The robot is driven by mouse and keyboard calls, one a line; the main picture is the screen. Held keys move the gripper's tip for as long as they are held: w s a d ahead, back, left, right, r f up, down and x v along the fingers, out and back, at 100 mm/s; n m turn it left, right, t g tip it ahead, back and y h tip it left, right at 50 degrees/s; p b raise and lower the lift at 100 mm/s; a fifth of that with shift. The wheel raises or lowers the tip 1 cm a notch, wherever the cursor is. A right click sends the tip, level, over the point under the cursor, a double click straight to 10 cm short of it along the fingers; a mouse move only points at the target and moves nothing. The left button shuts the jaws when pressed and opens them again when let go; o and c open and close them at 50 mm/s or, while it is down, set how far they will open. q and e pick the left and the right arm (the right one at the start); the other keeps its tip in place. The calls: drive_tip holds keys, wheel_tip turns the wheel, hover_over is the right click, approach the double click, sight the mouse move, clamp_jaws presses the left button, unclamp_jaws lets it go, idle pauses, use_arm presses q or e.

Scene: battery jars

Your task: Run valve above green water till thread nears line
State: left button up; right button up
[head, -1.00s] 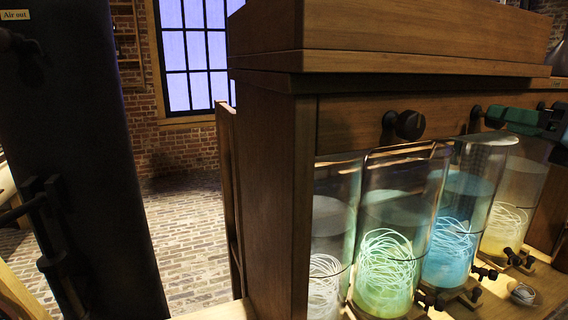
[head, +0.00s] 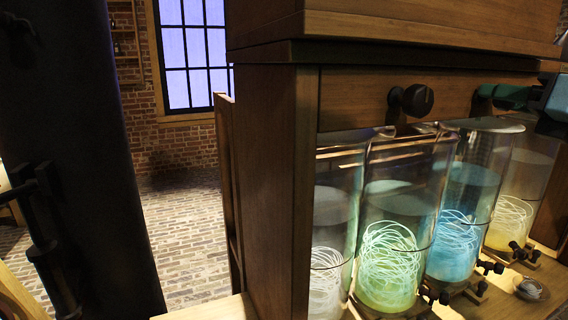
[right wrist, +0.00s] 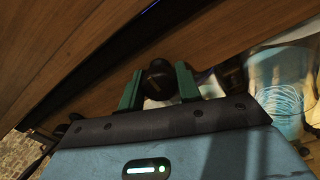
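The jar with green water (head: 388,285) stands second from the left, with a pale tangled thread (head: 390,250) inside. A thin dark line runs around the jar, and the thread's top appears above it. A dark round valve knob (head: 418,99) sticks out of the wooden beam above this jar. My right gripper (head: 484,92) is farther right along the beam, its green fingers pointing left. In the right wrist view its fingers (right wrist: 158,88) are apart, with a dark knob (right wrist: 157,72) showing between them. I cannot tell whether they touch it. My left gripper is out of view.
A clear jar (head: 332,200) stands left of the green one. A blue jar (head: 455,245) and a yellowish jar (head: 512,220) stand to the right. Small dark taps (head: 490,267) and a small dish (head: 530,289) are in front. A dark column (head: 80,140) stands at left.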

drive_tip(key=shift+c, duration=1)
drive_tip(key=n+b, duration=0.3)
drive_tip(key=n, duration=0.2)
drive_tip(key=shift+f, duration=0.2)
drive_tip(key=shift+n+b, duration=0.65)
drive_tip(key=shift+n, duration=0.15)
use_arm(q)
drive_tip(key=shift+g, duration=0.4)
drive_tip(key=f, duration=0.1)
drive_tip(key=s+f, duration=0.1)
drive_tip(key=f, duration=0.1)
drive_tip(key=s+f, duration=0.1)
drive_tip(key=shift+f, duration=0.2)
use_arm(e)
drive_tip(key=shift+r, duration=0.2)
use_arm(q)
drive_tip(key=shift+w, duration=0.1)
